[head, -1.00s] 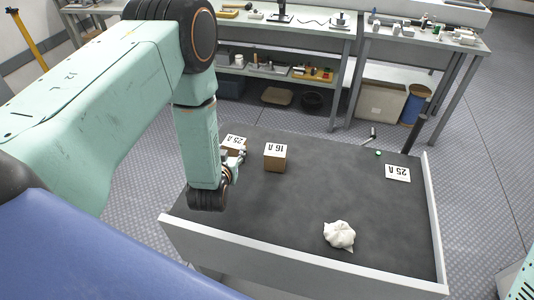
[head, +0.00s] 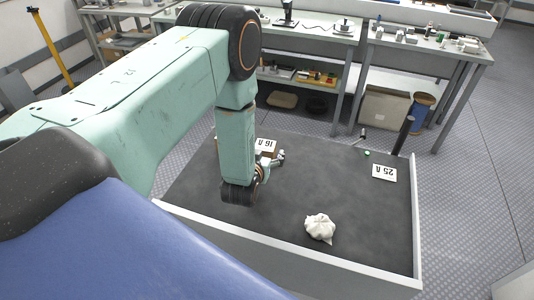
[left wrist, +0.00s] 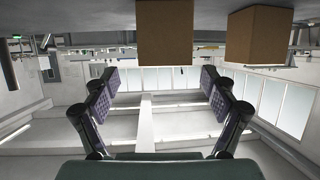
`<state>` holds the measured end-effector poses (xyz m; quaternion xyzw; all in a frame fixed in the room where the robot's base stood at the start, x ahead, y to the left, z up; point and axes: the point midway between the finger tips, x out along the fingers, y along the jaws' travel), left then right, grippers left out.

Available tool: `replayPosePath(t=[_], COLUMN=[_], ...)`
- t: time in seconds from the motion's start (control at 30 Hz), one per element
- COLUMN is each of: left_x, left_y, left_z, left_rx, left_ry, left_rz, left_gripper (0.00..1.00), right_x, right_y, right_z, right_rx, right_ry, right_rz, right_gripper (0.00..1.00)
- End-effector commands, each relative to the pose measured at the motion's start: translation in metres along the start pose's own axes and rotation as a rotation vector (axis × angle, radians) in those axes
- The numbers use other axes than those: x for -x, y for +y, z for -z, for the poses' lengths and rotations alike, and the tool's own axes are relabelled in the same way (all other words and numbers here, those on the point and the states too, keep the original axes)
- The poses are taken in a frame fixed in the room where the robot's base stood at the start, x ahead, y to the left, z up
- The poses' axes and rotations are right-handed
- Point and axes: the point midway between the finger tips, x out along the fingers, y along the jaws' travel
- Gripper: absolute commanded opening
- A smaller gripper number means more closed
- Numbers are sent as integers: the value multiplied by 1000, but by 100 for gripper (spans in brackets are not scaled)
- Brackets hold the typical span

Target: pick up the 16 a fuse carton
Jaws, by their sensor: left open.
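The 16 A fuse carton (head: 265,145) is a brown box with a white label on top. It stands towards the back of the dark table and is partly hidden by my left arm and gripper. My left gripper (head: 276,159) is in front of it, low over the table. In the left wrist view, which is upside down, my left gripper (left wrist: 160,82) has its fingers wide apart with nothing between them. The carton that looks like the 16 A one (left wrist: 165,32) is ahead, roughly in line with the gap. A second brown carton (left wrist: 258,35) is to its right. My right gripper is not in view.
The dark table (head: 345,200) has a raised pale rim (head: 290,257). A white crumpled thing (head: 320,228) lies near the front. A 25 A label (head: 385,172), a small green item (head: 367,153) and a dark cylinder (head: 404,130) are at the right. The middle is clear.

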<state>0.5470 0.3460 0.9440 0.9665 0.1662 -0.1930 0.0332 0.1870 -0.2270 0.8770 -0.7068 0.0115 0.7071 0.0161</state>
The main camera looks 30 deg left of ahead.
Motion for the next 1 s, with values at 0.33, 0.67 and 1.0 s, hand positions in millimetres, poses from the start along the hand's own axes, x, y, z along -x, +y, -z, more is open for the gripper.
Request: replayPosePath(t=[0.33,0.67,1.0], left_x=[-32,-54,-53], left_y=[-6,-2,0], left_z=[-2,-4,-4], left_rx=[-1,-2,-2], left_ry=[1,0,0], left_rz=[-1,-4,-4], left_gripper=[85,85,72], right_x=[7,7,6], right_y=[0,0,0], right_z=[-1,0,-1], right_rx=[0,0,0], right_ry=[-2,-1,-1], right_rz=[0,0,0], right_gripper=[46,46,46])
